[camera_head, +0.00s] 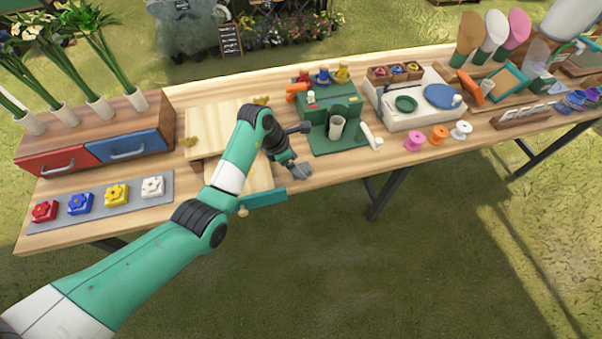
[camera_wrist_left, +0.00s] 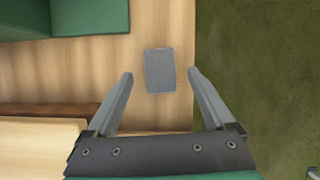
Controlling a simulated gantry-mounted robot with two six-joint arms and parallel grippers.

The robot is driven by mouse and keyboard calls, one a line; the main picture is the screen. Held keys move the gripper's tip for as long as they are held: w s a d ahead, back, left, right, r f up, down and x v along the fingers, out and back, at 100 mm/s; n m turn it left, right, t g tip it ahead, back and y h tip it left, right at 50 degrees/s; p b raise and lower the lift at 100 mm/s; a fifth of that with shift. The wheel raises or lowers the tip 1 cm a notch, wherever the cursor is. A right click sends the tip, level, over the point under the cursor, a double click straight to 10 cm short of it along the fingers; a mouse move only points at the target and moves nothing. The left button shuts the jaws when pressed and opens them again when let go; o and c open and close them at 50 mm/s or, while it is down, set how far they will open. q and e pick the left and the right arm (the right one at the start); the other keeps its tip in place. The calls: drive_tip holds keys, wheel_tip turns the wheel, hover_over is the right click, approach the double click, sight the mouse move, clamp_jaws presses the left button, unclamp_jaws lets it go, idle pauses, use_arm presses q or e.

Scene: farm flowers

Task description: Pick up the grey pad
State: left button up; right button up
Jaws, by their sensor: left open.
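The grey pad (camera_wrist_left: 160,70) is a small dark grey rectangle lying flat on the wooden table near its front edge. In the head view the grey pad (camera_head: 302,171) shows small, close by the gripper's tip. My left gripper (camera_head: 288,163) reaches over the table from the front left. In the left wrist view the left gripper (camera_wrist_left: 163,98) is open and empty, one finger on each side of the picture. The pad appears between and slightly beyond the fingertips, with no visible contact. My right gripper is not in view.
A green machine (camera_head: 335,118) with a cup stands right of the gripper. Bare table (camera_wrist_left: 160,20) surrounds the pad; the edge drops to grass (camera_wrist_left: 265,60).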

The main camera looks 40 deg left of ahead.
use_arm(q)
drive_tip(key=shift+x, duration=1.1)
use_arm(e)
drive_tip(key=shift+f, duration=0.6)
use_arm(q)
clamp_jaws()
